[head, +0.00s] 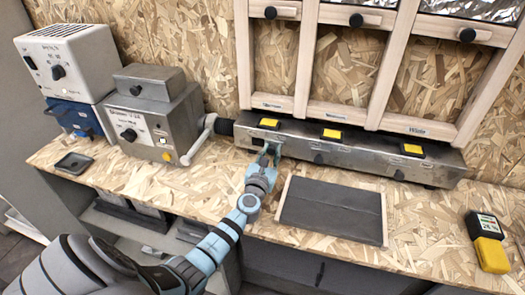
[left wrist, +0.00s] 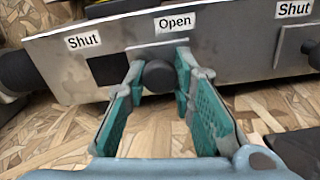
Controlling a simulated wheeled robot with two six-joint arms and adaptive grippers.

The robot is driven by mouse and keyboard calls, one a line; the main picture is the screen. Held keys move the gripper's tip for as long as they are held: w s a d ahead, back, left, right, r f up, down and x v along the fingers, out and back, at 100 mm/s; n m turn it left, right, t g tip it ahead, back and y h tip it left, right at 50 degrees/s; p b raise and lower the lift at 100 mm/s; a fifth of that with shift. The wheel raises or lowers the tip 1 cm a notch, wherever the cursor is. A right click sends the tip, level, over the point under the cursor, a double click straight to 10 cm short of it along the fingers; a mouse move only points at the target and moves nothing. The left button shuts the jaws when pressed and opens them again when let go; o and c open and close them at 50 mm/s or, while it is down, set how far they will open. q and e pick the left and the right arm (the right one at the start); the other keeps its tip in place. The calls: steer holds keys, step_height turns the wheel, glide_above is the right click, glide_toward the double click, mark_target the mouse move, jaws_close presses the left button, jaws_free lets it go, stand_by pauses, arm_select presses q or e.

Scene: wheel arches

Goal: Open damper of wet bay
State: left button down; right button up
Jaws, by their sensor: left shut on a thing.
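A long grey metal duct box (head: 350,152) runs along the back of the bench under three framed bays. Its damper knobs are dark and round; the middle one (head: 318,158) and right one (head: 398,174) show in the head view. My left gripper (head: 268,150) is at the left bay's knob, which it hides there. In the left wrist view its fingers are shut around that knob (left wrist: 158,77), just below the "Open" label (left wrist: 174,22). A "Shut" label (left wrist: 85,42) is to the left. The small bay name labels are too blurred to read surely. My right gripper is out of view.
A grey machine (head: 158,115) with a pipe into the duct stands left, beside a white box (head: 68,60). A dark mat (head: 332,210) lies before the duct. A yellow and black meter (head: 487,240) sits at right. Bare bench lies between mat and meter.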

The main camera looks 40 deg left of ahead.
arm_select(q)
steer(key=shift+d, duration=0.1)
steer(key=c, duration=1.6)
jaws_free()
steer(key=shift+o, duration=1.4)
steer(key=shift+w+d, duration=0.1)
steer(key=shift+d, duration=0.1)
steer(key=shift+s+a, duration=0.1)
steer(key=shift+s, duration=0.1)
steer(key=v, duration=1.1)
steer(key=shift+s+d, duration=0.25)
steer(key=shift+s, duration=0.1)
